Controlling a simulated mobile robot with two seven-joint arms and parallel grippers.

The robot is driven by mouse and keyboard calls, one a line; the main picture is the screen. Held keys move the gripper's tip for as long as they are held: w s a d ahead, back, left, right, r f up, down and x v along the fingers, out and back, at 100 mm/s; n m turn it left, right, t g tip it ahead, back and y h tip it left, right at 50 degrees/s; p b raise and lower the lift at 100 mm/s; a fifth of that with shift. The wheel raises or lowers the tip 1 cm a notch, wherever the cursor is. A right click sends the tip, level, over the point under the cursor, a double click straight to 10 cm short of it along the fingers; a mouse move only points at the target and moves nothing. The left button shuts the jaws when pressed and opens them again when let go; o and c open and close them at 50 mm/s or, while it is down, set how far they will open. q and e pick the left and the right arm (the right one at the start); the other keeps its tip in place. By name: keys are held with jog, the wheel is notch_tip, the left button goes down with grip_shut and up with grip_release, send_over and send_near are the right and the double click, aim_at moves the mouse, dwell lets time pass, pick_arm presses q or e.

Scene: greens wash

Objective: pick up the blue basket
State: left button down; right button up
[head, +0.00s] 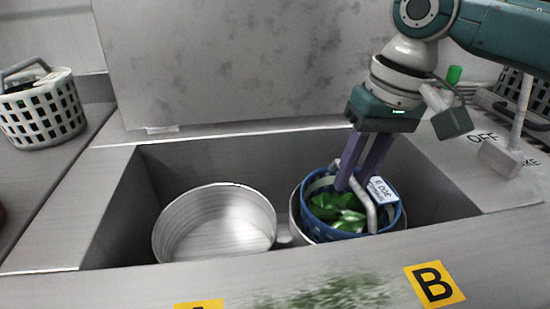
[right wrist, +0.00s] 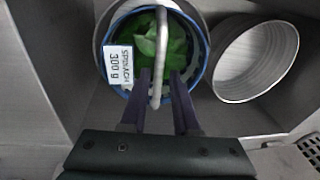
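The blue basket (head: 321,219) sits in the right-hand metal pot (head: 294,217) in the sink, with green leaves (head: 340,214) inside. It has a grey bail handle (head: 370,212) and a white label reading spinach 300 g (right wrist: 118,65). My right gripper (head: 354,182) points down over the basket. In the right wrist view its two fingers (right wrist: 160,82) stand apart on either side of the handle (right wrist: 162,40), with gaps showing, so it is open. My left gripper is in neither view.
An empty round metal pot (head: 215,225) stands in the sink left of the basket. A white basket (head: 42,108) stands on the left counter. A grey panel rises behind the sink. A lever (head: 505,150) with OFF lettering is at the right. A yellow B label (head: 434,284) marks the front edge.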

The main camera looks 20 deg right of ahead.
jog(key=f+b, duration=0.1)
jog(key=f, duration=0.1)
jog(key=f+b, duration=0.1)
jog(key=f, duration=0.2)
jog(key=shift+w+a, duration=0.2)
grip_shut()
dwell(1.1)
